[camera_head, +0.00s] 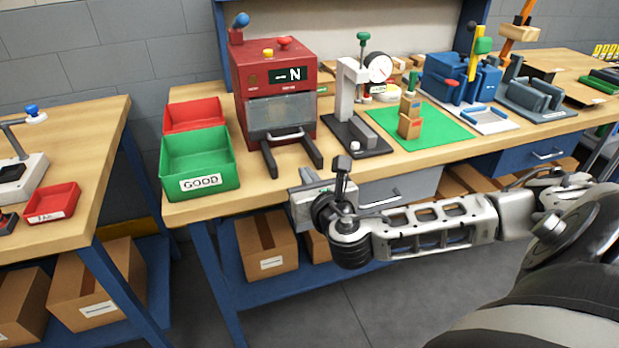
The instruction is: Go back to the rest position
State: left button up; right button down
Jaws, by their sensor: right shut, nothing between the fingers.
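My right arm comes in from the right and reaches across the front of the workbench (330,178). My right gripper (308,182) is at the front edge of the bench top, in front of the red machine (272,75). It is shut and empty, though its fingertips are small and partly hidden in this view. My left gripper is out of view.
A green bin (200,155) marked GOOD stands at the bench's left end, a red bin (193,115) behind it. A dial gauge stand (350,95) and a green mat (440,138) with stacked blocks lie right of the machine. Boxes (265,250) sit below. A second bench (95,150) is left.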

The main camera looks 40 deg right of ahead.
jog(key=shift+s+a, duration=0.1)
jog(key=shift+s, duration=0.2)
jog(key=shift+a, duration=0.1)
